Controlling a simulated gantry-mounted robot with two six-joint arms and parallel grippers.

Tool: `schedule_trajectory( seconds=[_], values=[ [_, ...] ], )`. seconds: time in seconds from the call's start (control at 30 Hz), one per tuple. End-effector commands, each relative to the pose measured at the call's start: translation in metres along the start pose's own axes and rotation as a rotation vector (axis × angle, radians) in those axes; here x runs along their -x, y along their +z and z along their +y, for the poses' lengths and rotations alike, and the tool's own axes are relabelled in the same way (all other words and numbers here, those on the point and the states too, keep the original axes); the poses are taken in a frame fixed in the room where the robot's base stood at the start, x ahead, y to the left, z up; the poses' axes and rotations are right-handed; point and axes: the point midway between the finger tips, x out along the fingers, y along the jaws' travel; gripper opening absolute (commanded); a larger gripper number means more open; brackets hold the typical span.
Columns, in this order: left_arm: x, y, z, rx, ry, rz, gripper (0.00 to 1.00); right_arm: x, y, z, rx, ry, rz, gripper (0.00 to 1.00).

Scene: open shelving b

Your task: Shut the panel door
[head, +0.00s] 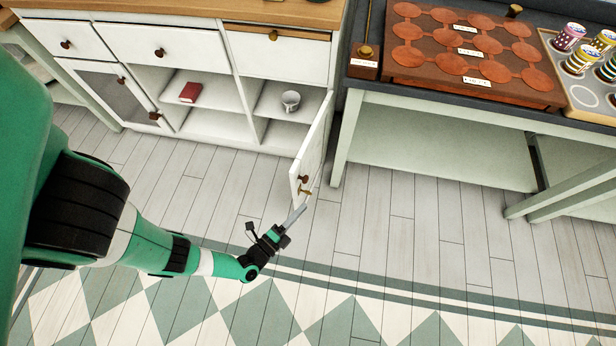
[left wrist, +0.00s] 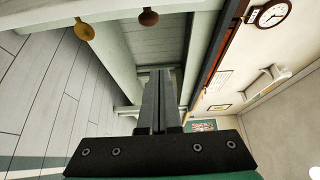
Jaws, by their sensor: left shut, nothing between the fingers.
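The panel door (head: 313,145) is a white door on the right side of the white cabinet. It stands swung open toward the room, showing mostly edge-on in the head view. A brown knob (head: 303,179) and a brass knob (head: 305,191) are near its free end; the brass knob (left wrist: 85,31) and brown knob (left wrist: 148,16) also show in the left wrist view. My left gripper (head: 303,209) is just in front of the door's free end, below the knobs in the picture. Its fingers (left wrist: 160,73) are together and empty. I cannot tell whether they touch the door. My right gripper is out of view.
The open cabinet bay holds a grey mug (head: 290,101); a red book (head: 190,92) lies in the bay beside it. A pale green table (head: 440,110) stands close on the door's right. The plank floor (head: 400,225) in front is clear.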

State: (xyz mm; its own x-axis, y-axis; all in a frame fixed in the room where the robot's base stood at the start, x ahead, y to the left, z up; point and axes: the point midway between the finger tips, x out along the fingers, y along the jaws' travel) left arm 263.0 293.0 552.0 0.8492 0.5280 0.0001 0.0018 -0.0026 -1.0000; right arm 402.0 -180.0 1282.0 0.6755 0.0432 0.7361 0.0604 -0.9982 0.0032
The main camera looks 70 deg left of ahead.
Motion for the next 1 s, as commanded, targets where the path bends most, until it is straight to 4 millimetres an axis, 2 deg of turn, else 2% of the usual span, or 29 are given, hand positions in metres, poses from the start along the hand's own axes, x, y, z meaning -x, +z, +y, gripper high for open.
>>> schedule_trajectory(
  seconds=[0.27,0.57,0.7,1.0],
  values=[
    [-0.034,0.002,0.003,0.001,-0.004,-0.010,0.00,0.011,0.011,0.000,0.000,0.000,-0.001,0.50],
    [-0.097,0.003,0.004,-0.001,-0.004,-0.008,0.00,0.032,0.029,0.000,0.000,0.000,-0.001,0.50],
    [-0.086,0.026,0.004,-0.004,0.000,-0.009,0.00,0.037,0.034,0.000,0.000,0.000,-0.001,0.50],
    [-0.080,0.039,0.001,-0.003,0.001,-0.003,0.00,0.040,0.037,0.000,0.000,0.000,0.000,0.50]
  ],
)
